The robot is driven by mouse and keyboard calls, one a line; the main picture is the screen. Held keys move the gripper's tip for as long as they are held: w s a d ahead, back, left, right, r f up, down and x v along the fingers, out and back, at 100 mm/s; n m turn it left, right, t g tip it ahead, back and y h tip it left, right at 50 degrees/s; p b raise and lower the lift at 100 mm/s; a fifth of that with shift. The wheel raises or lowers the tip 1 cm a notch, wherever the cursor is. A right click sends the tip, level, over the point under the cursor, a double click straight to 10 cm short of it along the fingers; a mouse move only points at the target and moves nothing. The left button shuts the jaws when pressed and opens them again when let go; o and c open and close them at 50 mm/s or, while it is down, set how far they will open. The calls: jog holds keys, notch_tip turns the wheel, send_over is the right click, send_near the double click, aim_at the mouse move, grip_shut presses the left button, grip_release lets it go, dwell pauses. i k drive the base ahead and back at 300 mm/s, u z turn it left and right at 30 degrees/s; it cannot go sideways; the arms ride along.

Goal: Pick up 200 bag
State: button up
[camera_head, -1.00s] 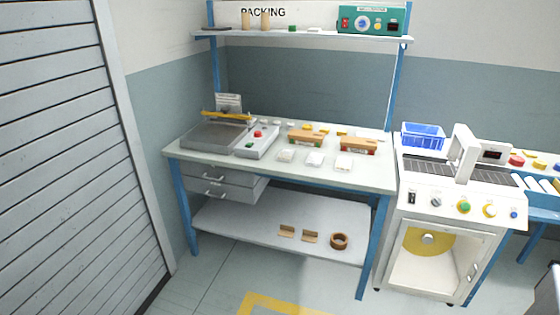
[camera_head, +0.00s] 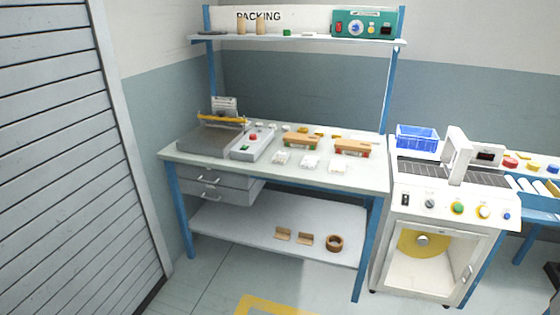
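Three small whitish packets lie in a row along the front of the packing bench (camera_head: 220,162): a left packet (camera_head: 281,158), a middle packet (camera_head: 311,162) and a right packet (camera_head: 338,166). They look like small bags. Any number on them is too small to read, so I cannot tell which is the 200 bag. My gripper is not in view.
Behind the packets stand two orange-brown boxes (camera_head: 301,140) (camera_head: 352,147). A grey machine with a yellow bar (camera_head: 221,119) and a control box (camera_head: 252,146) are at left. A white machine (camera_head: 440,203) and a blue basket (camera_head: 417,137) stand at right. The floor in front is clear.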

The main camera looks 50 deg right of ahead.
aim_at(280, 156)
jog(key=z, duration=0.05)
jog(key=i, duration=0.95)
jog(key=u, duration=0.05)
